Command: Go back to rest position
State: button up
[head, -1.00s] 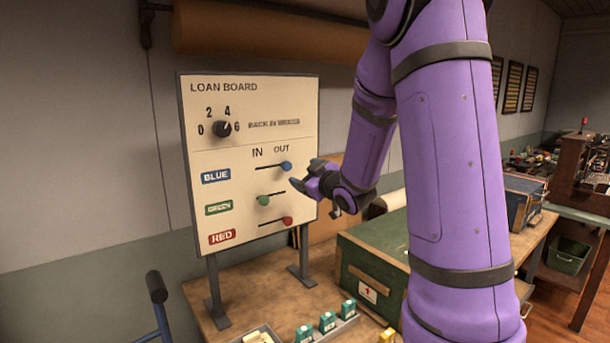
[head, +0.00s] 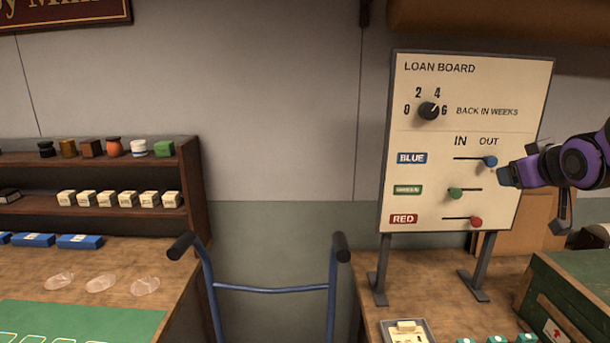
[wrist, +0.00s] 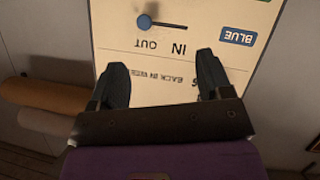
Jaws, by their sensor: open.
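My gripper (head: 506,177) is at the right of the head view, beside the right edge of the loan board (head: 430,225). In the wrist view my gripper (wrist: 163,80) has its two fingers spread wide with nothing between them, facing the board upside down. The blue slider (head: 490,161) is at the OUT end, and it also shows in the wrist view (wrist: 145,22). The green slider (head: 455,194) is toward the IN end. The red slider (head: 476,222) is at the OUT end. The dial (head: 429,110) is near 4 and 6.
A blue hand-truck frame (head: 270,288) with black grips stands left of the board. A shelf (head: 190,190) with small jars and boxes is at the left, above a green mat (head: 80,318). A green chest (head: 580,290) is at the lower right.

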jog(key=s+a+g+y, duration=0.1)
jog(key=s+a+g, duration=0.2)
jog(key=s+a, duration=0.3)
jog(key=s+a+m+g+y, duration=0.1)
jog(key=s+a+g, duration=0.3)
jog(key=s, duration=1.3)
jog(key=shift+s+a+f+m, duration=0.2)
jog(key=shift+a+m, duration=0.1)
jog(key=shift+a, duration=0.75)
